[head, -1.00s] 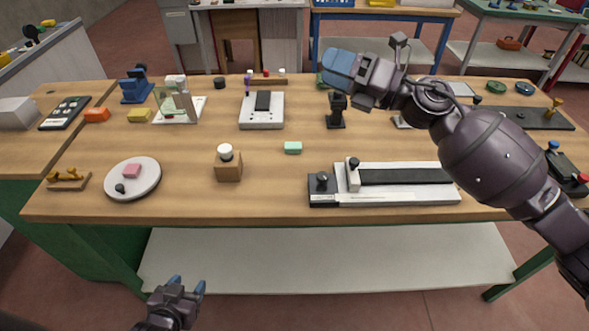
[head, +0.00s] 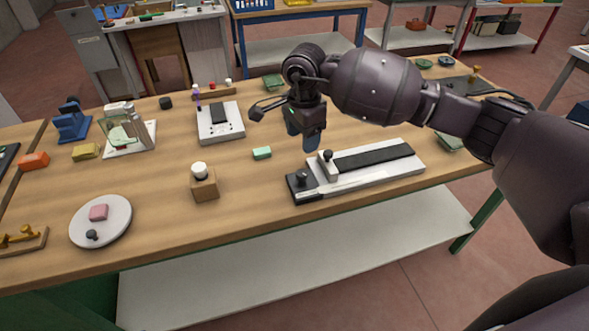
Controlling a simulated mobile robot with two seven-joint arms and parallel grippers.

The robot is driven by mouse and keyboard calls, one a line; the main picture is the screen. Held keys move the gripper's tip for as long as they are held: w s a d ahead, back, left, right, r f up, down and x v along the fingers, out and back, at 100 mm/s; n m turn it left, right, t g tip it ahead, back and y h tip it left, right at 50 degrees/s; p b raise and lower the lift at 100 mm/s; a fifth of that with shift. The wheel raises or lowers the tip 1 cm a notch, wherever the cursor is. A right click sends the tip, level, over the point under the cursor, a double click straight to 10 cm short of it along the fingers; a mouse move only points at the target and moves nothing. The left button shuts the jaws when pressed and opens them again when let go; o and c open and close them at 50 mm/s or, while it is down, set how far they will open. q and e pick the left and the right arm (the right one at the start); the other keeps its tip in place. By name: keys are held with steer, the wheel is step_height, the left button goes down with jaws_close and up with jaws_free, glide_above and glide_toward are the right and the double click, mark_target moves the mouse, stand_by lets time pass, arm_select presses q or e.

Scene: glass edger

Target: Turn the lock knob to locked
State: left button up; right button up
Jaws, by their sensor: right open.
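A long white-and-black device (head: 372,163) lies near the front edge of the wooden table. At its left end a dark block carries a black knob (head: 301,178). Beside it, a white upright block on the device has another dark knob (head: 327,155) on top. I cannot tell from markings which one is the lock knob, nor its setting. My right gripper (head: 302,138) points down with blue fingers apart and empty. It appears just behind and left of the white block, above the table, touching neither knob. My left gripper is out of view.
A small green block (head: 262,153) and a wooden block with a white knob (head: 204,183) lie left of the device. A round white plate (head: 101,221) and a white box with a black top (head: 220,122) are further left. Bare tabletop lies between them.

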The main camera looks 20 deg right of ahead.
mark_target(302, 173)
step_height(302, 173, down, 11)
steer(key=shift+r+p, duration=0.1)
steer(key=shift+p, duration=0.5)
steer(key=c, duration=0.9)
